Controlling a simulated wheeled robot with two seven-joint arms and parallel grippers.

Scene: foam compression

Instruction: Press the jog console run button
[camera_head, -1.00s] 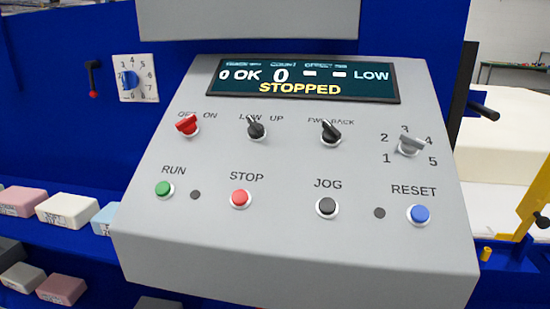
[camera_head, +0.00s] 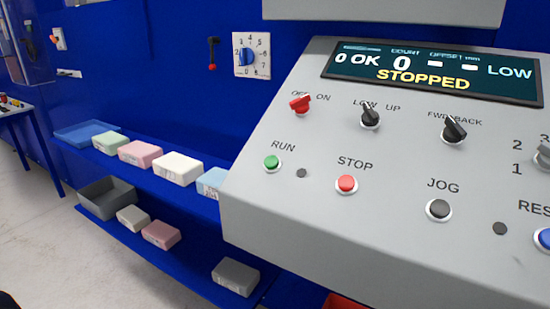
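The grey jog console (camera_head: 390,240) fills the right half of the head view, its right edge out of the picture. Its green button (camera_head: 272,163), labelled RUN, is at the panel's left side. The red STOP button (camera_head: 346,184) and black JOG button (camera_head: 438,209) are to its right. The display (camera_head: 437,73) reads STOPPED, OK, 0 and LOW. A red OFF/ON switch (camera_head: 300,103) sits above the green button. Neither gripper can be made out; a dark shape at the bottom left corner is too small to identify.
Foam blocks lie on a blue shelf (camera_head: 214,219) left of the console, with a blue tray (camera_head: 85,134) at its far end. A lower shelf holds a grey bin (camera_head: 106,197) and more blocks. A dial (camera_head: 250,56) is on the blue wall. Open floor lies at left.

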